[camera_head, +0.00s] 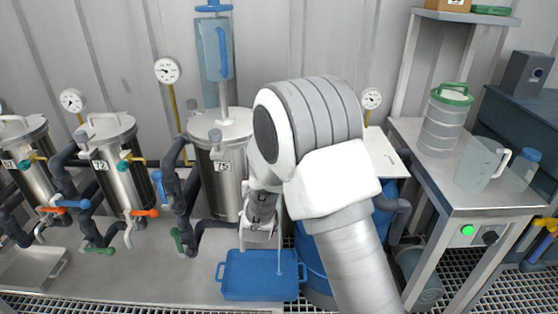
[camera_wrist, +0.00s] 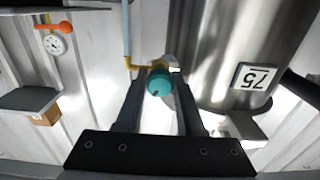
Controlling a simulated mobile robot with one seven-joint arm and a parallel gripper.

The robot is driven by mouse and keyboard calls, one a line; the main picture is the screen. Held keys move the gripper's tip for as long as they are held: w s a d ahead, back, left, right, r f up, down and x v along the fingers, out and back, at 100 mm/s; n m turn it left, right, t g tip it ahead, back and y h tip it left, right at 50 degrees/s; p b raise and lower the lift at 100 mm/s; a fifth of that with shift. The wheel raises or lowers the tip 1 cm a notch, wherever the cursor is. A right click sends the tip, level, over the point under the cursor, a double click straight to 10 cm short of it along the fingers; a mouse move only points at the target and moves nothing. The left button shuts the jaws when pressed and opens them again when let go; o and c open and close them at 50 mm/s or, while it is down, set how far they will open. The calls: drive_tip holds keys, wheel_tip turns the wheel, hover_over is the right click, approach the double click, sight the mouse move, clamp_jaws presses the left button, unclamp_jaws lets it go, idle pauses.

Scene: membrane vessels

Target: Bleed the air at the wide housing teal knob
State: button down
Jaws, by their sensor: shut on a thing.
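The wide housing (camera_head: 219,180) is a steel vessel marked 75, and it shows upside down in the wrist view (camera_wrist: 225,50). The teal knob (camera_wrist: 159,84) sits between my fingertips on a brass fitting (camera_wrist: 133,66) beside that vessel. My gripper (camera_wrist: 160,92) is shut on the knob, with one finger on each side. In the head view my gripper (camera_head: 258,236) is low at the vessel's right, and my arm hides the knob. A thin pale blue line (camera_head: 280,258) runs down to the blue tray (camera_head: 240,292); I cannot tell whether it is hose or water.
Narrower vessels (camera_head: 122,170) with orange and teal handles stand at the left. A blue drum is partly hidden behind my arm. A steel bench (camera_head: 475,204) at the right holds a lidded container (camera_head: 443,122) and a clear jug (camera_head: 481,163).

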drive_tip(key=shift+f+m+b, duration=0.35)
drive_tip(key=shift+m+b, duration=0.45)
drive_tip(key=shift+b, duration=0.45)
drive_tip(key=shift+m+b, duration=0.9)
drive_tip(key=shift+b, duration=0.15)
drive_tip(key=shift+r+m, duration=0.25)
drive_tip(key=shift+m, duration=0.15)
drive_tip(key=shift+f+m+b, duration=0.2)
drive_tip(key=shift+m+b, duration=0.2)
drive_tip(key=shift+b, duration=0.65)
drive_tip(key=shift+m+b, duration=0.9)
drive_tip(key=shift+b, duration=0.35)
drive_tip(key=shift+r+m, duration=0.25)
drive_tip(key=shift+m, duration=0.45)
drive_tip(key=m, duration=0.4)
drive_tip(key=shift+m, duration=0.3)
drive_tip(key=shift+c, duration=2.4)
unclamp_jaws()
drive_tip(key=shift+s, duration=0.1)
